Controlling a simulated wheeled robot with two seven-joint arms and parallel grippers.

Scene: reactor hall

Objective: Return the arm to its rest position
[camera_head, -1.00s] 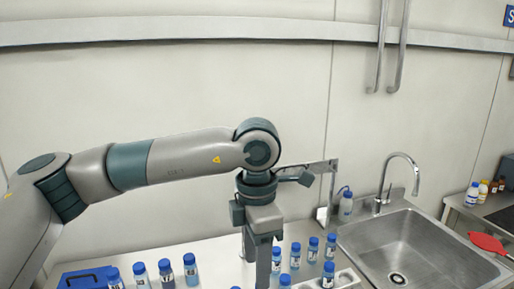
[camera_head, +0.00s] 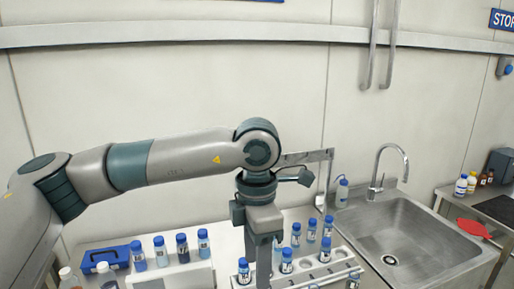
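My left arm comes in from the left, runs across the middle of the head view and bends down at its wrist. My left gripper (camera_head: 264,268) points down over the bench, among the blue-capped bottles. Its fingertips are at or beyond the bottom of the picture, so I cannot tell whether it is open or shut or holds anything. My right arm and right gripper are not in view.
Blue-capped bottles stand in a white rack (camera_head: 338,268) on the right and in another rack (camera_head: 190,278) on the left. A steel sink (camera_head: 410,240) with a faucet (camera_head: 388,165) and a red paddle-like object (camera_head: 473,228) are at right.

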